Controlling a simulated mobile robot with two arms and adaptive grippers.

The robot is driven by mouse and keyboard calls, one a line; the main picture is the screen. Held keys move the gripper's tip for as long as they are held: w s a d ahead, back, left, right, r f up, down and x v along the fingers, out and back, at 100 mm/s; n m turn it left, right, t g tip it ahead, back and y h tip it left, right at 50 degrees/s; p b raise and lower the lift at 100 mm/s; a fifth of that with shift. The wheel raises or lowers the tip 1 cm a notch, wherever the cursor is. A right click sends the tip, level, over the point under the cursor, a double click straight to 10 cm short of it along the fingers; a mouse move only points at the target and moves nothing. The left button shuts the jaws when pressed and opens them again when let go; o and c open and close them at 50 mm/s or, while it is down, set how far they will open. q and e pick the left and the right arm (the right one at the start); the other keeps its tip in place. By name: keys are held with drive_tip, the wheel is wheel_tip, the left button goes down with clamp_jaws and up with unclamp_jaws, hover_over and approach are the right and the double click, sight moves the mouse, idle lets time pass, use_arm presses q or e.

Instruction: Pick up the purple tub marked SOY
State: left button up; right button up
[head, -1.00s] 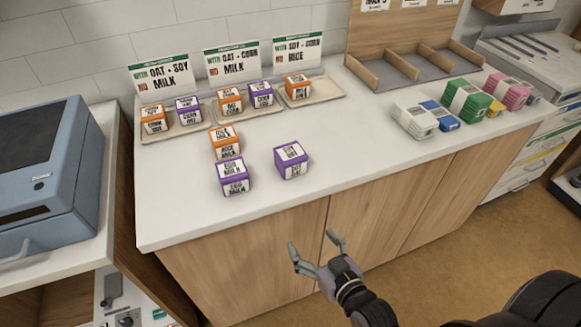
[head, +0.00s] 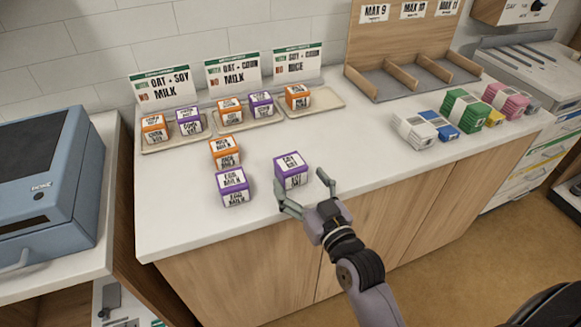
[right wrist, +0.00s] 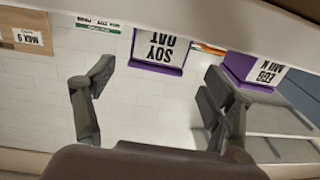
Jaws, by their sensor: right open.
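A purple tub with a white label (head: 291,170) stands on the white counter near its front edge. In the right wrist view this tub (right wrist: 158,48) shows at the top, its label upside down and reading OAT and SOY. My right gripper (head: 302,187) is open and empty at the counter's front edge, just in front of the tub. Its spread fingers (right wrist: 158,78) also show in the right wrist view, with the tub beyond them and apart from them. My left gripper is not in view.
A purple EGG MILK tub (head: 232,187) stands close left, with an orange tub (head: 224,152) behind it. Trays with orange and purple tubs line the wall under signs. Coloured boxes (head: 463,110) stand at right. The counter right of the tub (head: 365,150) is clear.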

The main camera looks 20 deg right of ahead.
sight(285, 155)
drive_tip(key=shift+w+a+p, duration=0.15)
drive_tip(key=shift+w+p, duration=0.45)
drive_tip(key=shift+w, duration=3)
drive_tip(key=shift+s, duration=0.1)
drive_tip(key=shift+c, duration=0.3)
drive_tip(key=c, duration=1.3)
drive_tip(key=shift+r, duration=0.1)
